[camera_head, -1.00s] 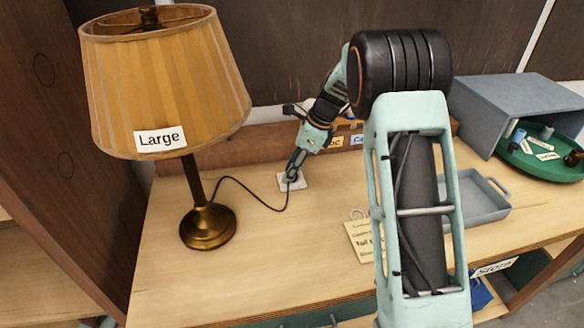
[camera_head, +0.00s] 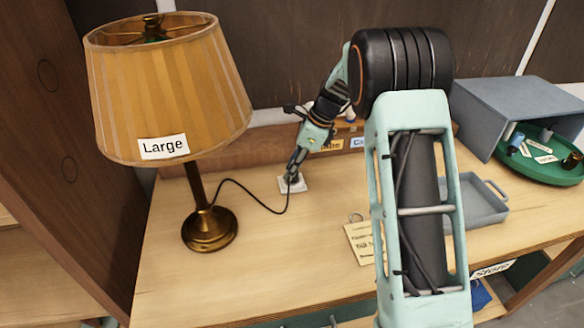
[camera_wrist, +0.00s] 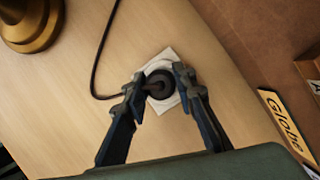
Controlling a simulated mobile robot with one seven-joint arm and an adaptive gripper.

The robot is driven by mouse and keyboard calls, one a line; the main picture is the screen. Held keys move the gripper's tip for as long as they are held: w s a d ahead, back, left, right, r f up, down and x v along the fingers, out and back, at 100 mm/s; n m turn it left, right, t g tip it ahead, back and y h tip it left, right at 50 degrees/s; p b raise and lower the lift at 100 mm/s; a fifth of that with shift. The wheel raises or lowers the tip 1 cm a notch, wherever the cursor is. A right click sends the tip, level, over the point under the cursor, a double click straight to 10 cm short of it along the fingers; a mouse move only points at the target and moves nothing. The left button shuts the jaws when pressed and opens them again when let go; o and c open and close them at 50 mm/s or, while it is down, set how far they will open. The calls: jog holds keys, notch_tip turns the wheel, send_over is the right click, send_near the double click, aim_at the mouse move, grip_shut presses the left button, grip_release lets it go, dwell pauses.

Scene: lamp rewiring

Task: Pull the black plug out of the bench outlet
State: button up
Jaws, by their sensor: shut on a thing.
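The black plug (camera_wrist: 158,85) sits on the white outlet plate (camera_wrist: 167,56) on the bench, between the two fingers in the wrist view. My gripper (camera_wrist: 154,84) is shut on the plug, one finger on each side. In the head view my gripper (camera_head: 292,172) reaches down onto the outlet plate (camera_head: 300,186) and mostly hides the plug. The plug's dark cord (camera_head: 248,191) curves across the bench to the lamp. I cannot tell whether the plug is fully seated.
The large lamp (camera_head: 208,228) stands left of the outlet, its shade labelled "Large". A note card (camera_head: 361,243), a grey tray (camera_head: 478,212) and a green round tray (camera_head: 546,166) lie to the right. Labelled bins line the bench back. The bench front is clear.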

aim_at(288, 166)
jog(key=shift+r+p, duration=1.25)
jog(key=shift+r, duration=0.35)
jog(key=shift+f, duration=0.1)
